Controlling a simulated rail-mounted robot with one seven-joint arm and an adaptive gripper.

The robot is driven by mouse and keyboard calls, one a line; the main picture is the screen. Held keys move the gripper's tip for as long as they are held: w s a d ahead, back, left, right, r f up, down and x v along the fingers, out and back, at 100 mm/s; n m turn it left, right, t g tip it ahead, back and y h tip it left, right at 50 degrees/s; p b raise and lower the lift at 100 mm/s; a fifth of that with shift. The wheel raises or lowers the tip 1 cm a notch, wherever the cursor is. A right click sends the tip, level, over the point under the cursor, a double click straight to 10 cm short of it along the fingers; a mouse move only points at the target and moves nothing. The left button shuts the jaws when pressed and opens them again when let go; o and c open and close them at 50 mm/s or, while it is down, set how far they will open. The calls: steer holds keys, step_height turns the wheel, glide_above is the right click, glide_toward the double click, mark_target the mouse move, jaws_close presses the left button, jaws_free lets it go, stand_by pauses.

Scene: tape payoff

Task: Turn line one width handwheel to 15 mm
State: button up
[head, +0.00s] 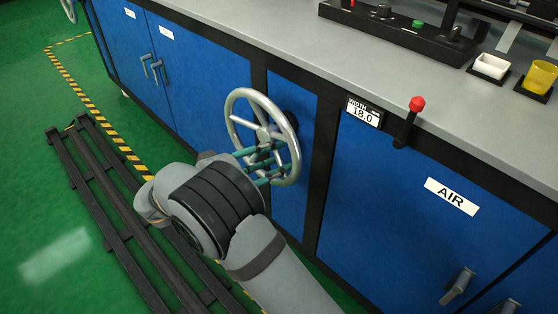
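The handwheel (236,100) is a light grey spoked wheel on the front of the blue cabinet. The width display (362,112) to its right, under the counter edge, reads 18.0. The fingers look spaced apart, one above the other. The arm partly hides the gripper's base, and I cannot tell whether the fingers are closed on the rim or a spoke.
A red-knobbed lever (416,104) sticks out right of the display. An AIR label (451,196) marks the right cabinet door. A white cup (490,66) and a yellow cup (540,77) stand on the grey counter. Dark rails (110,205) run along the green floor at left.

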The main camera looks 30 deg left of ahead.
steer(key=shift+x, duration=0.8)
steer(key=c, duration=0.3)
jaws_close()
